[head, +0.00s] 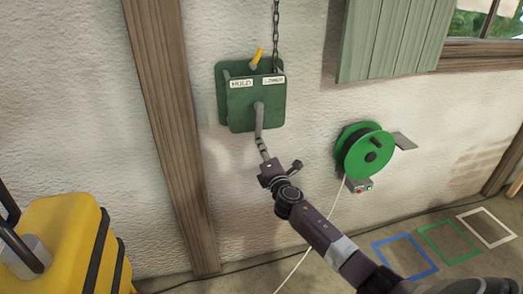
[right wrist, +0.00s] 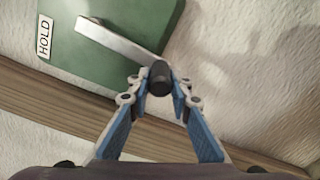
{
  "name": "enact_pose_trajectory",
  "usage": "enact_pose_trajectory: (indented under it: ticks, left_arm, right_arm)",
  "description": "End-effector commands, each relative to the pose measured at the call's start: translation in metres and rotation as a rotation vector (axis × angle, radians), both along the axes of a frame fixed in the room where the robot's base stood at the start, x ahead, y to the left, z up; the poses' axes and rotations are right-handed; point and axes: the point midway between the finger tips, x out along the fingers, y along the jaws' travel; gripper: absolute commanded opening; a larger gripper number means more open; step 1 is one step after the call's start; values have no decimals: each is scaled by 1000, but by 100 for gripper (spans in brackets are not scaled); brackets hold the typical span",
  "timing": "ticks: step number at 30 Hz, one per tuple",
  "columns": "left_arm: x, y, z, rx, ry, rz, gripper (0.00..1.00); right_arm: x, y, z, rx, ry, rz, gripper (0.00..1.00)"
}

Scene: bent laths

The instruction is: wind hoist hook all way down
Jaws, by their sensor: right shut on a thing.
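The green hoist box (head: 240,110) is on the white wall, with labels HOLD (head: 241,83) and LOWER (head: 273,80). A yellow lever (head: 257,57) stands on its top, tilted slightly right. A chain (head: 276,35) runs up from the box; the hook is not in view. A grey crank (head: 259,118) hangs downward from the box's front. My right gripper (head: 263,152) is shut on the crank's dark grip (right wrist: 160,77), between its fingertips in the right wrist view. The crank's pale arm (right wrist: 120,42) shows there too. My left gripper is not in view.
A green cable reel (head: 362,152) is on the wall at right, its pale cable running to the floor. A yellow case (head: 70,240) stands at lower left. A wooden post (head: 165,120) is left of the box. Coloured square outlines (head: 405,256) mark the floor.

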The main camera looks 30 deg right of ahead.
Motion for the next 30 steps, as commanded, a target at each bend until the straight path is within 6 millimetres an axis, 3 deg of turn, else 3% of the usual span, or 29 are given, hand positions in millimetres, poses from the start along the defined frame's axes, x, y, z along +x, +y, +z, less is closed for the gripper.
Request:
enact_pose_trajectory:
  ticks: [1,5,6,11,23,30]
  left_arm:
    - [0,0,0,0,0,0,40]
    - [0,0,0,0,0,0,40]
    - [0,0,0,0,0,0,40]
    - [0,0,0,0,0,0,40]
    - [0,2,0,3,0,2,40]
    - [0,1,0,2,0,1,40]
  right_arm:
    - [1,-5,10,-2,-14,-8,0]
    - [1,-5,10,-2,-15,-8,0]
    - [1,-5,10,-1,-15,-8,21]
    - [1,-3,9,-1,-13,-5,37]
    - [-6,1,3,0,-6,-2,37]
    - [-42,11,2,1,-5,0,37]
